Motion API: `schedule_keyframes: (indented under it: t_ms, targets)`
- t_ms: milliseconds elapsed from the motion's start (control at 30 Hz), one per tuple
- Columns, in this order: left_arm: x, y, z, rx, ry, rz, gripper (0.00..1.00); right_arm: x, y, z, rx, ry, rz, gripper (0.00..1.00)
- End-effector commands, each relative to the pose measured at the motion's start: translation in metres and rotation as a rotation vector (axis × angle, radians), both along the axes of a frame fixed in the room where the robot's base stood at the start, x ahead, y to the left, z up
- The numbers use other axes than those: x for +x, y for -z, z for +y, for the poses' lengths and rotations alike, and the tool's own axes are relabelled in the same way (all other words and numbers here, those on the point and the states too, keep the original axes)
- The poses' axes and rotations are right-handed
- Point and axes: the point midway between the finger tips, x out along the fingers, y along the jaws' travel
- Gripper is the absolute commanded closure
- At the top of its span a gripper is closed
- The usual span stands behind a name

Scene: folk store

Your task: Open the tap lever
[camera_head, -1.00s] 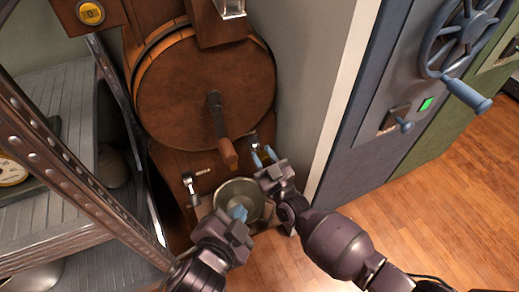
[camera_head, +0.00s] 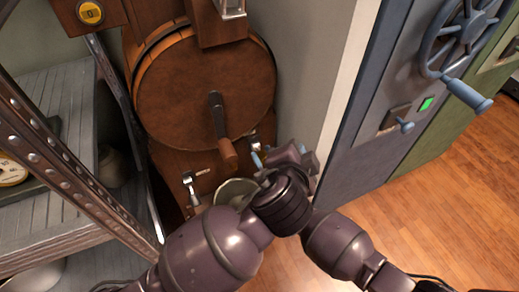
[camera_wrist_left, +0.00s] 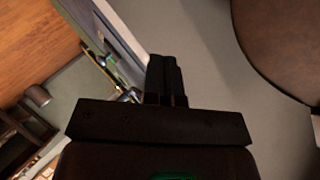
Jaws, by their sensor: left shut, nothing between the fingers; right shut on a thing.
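A tap (camera_head: 190,190) with a metal lever sticks out low on the left of the wooden stand under the barrel. A second tap (camera_head: 252,139) shows at the right, partly covered. My right gripper (camera_head: 257,158) has its blue fingertips just below this second tap. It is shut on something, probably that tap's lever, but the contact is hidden. My left arm crosses in front of it in the head view, and I cannot clearly pick out the left fingers there. In the left wrist view my left gripper (camera_wrist_left: 166,75) is shut and empty, in front of a grey wall.
The barrel (camera_head: 180,95) has a crank handle (camera_head: 220,125) on its front. A metal bucket (camera_head: 232,190) below is mostly hidden by my left arm. A metal shelf (camera_head: 50,215) stands at the left. A blue vault door (camera_head: 370,140) and open wooden floor are at the right.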

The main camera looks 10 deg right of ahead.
Motion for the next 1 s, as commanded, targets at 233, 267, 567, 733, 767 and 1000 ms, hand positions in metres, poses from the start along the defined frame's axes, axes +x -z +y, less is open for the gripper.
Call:
schedule_keyframes:
  t_ms: [233, 267, 567, 733, 767, 1000]
  targets:
    - [0.054, -0.007, 0.032, -0.276, -0.415, 0.331, 1.0, -0.001, 0.003, 0.0, -0.002, 0.0, 0.005, 1.0]
    - [0.059, -0.007, 0.037, -0.317, -0.475, 0.381, 1.0, -0.001, 0.003, 0.0, -0.002, 0.0, 0.005, 1.0]
    - [0.074, -0.001, 0.066, -0.625, -1.015, 0.834, 1.0, -0.001, 0.003, 0.0, -0.002, 0.0, 0.005, 1.0]
    - [0.07, 0.001, 0.071, -0.695, -1.19, 0.983, 1.0, -0.001, 0.003, 0.0, -0.002, 0.0, 0.005, 1.0]
    - [0.069, 0.001, 0.071, -0.699, -1.207, 0.997, 1.0, -0.001, 0.003, 0.0, -0.002, 0.0, 0.005, 1.0]
    - [0.07, 0.014, 0.072, -0.712, -1.258, 1.037, 1.0, -0.001, 0.003, 0.0, -0.002, 0.0, 0.006, 1.0]
